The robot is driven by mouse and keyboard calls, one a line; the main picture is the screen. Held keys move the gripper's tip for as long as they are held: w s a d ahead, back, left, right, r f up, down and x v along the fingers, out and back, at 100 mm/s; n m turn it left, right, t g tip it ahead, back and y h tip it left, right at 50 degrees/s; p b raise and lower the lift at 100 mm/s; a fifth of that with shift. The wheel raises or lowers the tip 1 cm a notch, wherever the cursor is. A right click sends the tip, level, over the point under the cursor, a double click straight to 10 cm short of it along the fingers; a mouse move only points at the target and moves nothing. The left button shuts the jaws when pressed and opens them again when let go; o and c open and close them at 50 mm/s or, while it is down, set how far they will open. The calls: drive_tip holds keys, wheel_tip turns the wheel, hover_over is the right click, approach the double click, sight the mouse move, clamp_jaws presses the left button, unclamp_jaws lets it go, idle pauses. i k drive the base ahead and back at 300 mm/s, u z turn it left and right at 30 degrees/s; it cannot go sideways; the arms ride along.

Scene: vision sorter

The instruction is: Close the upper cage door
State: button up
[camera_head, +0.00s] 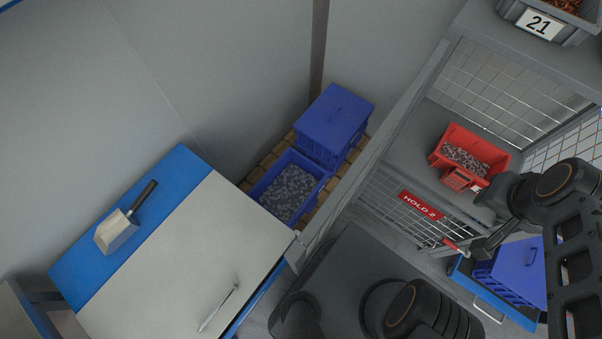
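A wire mesh door panel (386,208) with a red "HOLD 2" sign (421,205) spans the front of the grey cage, below and in front of a shelf. I cannot tell whether it is fully shut. A red handle (455,247) sits near its right end. My gripper (476,253) is at the right of this handle, very close to it or touching it. The arm's dark links hide part of the cage's right side, and the fingers are too small to read.
A red bin (474,143) of grey pieces stands on the cage shelf. A blue crate (512,272) sits in a drawer below. Blue bins (334,123) stand on a pallet at the back. A table (190,265) with a scoop (117,232) is at left.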

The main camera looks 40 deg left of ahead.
sight(298, 254)
drive_tip(key=u, duration=0.05)
drive_tip(key=k, duration=1.45)
drive_tip(key=z, duration=0.75)
drive_tip(key=i, duration=1.3)
drive_tip(key=u, duration=4.4)
drive_tip(key=i, duration=0.5)
drive_tip(key=z, duration=0.05)
